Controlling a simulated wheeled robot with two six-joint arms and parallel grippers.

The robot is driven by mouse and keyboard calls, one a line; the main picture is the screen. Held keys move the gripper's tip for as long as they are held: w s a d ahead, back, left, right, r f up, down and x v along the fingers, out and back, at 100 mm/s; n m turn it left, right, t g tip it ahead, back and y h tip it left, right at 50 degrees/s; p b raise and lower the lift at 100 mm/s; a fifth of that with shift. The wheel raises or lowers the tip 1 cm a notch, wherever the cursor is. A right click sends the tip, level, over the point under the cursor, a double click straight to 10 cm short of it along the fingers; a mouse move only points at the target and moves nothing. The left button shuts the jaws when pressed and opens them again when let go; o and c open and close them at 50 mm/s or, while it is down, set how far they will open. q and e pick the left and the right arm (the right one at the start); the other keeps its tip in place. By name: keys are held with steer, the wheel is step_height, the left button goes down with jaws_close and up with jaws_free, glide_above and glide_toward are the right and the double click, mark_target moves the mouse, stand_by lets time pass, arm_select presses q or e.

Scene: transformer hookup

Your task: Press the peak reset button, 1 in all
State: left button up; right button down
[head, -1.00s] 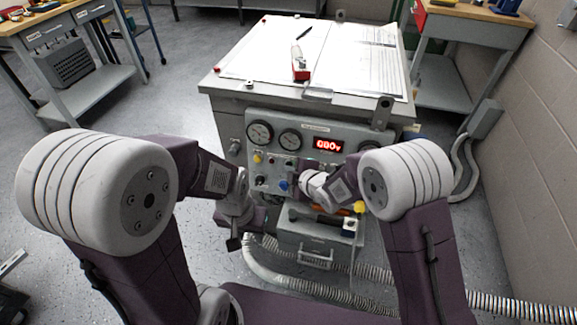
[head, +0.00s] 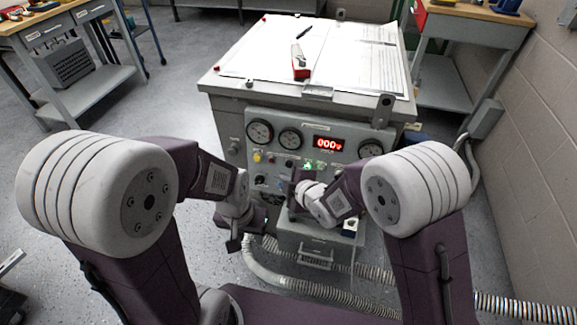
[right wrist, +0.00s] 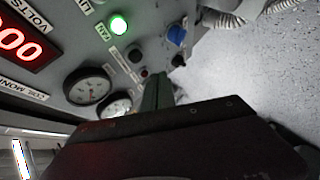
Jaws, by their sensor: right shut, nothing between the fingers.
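The grey control panel (head: 345,160) carries gauges, a red digital display (head: 328,143) and rows of small knobs and buttons. A green lamp (head: 307,165) is lit below the display; it also shows in the right wrist view (right wrist: 118,25). I cannot read which control is the peak reset button. My right gripper (head: 293,192) is in front of the lower panel, partly hidden by its own wrist. In the right wrist view its fingers (right wrist: 157,92) are shut and empty, pointing toward a small dark red button (right wrist: 144,72). My left gripper (head: 235,243) hangs at the panel's lower left; its fingers are unclear.
A blue knob (right wrist: 176,36) and dark knobs are near the right fingers. A drawer-like box (head: 318,240) is below the panel. Ribbed hoses (head: 290,285) lie on the floor. Papers and a red-and-white tool (head: 300,62) lie on the cabinet top. A wall stands at right.

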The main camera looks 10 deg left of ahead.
steer(key=shift+s+r, duration=0.15)
steer(key=shift+s, duration=0.9)
